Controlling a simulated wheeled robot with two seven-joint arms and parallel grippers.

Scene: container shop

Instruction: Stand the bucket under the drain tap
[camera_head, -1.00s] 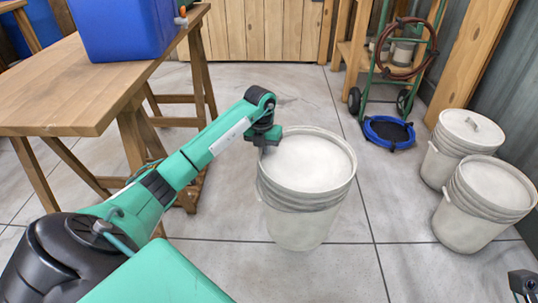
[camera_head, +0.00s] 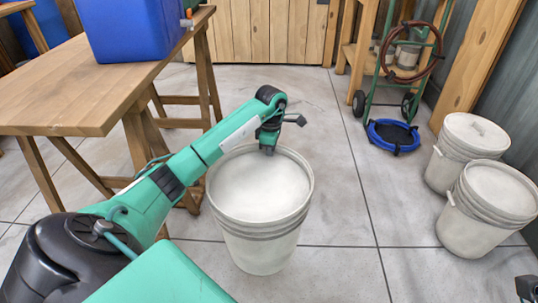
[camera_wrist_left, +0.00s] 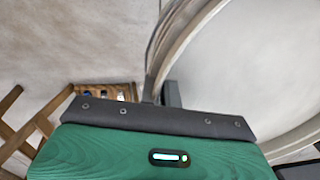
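The off-white bucket (camera_head: 262,235) stands upright beside the wooden table; whether its base touches the floor is unclear. My left gripper (camera_head: 268,148) is at its far rim and appears shut on it. In the left wrist view, the bucket's rim (camera_wrist_left: 165,45) runs down to the dark fingers (camera_wrist_left: 165,94), whose tips are partly hidden. The drain tap (camera_head: 187,22) sticks out low on the right side of the blue tank (camera_head: 130,30), above the table's edge. My right gripper (camera_head: 527,289) shows only as a dark piece at the lower right corner.
The wooden table (camera_head: 75,85) has trestle legs left of the bucket. Two lidded pails (camera_head: 490,205) (camera_head: 463,150) stand at the right. A green hand truck (camera_head: 370,95) and a blue ring-shaped item (camera_head: 393,135) are behind. Floor between bucket and pails is clear.

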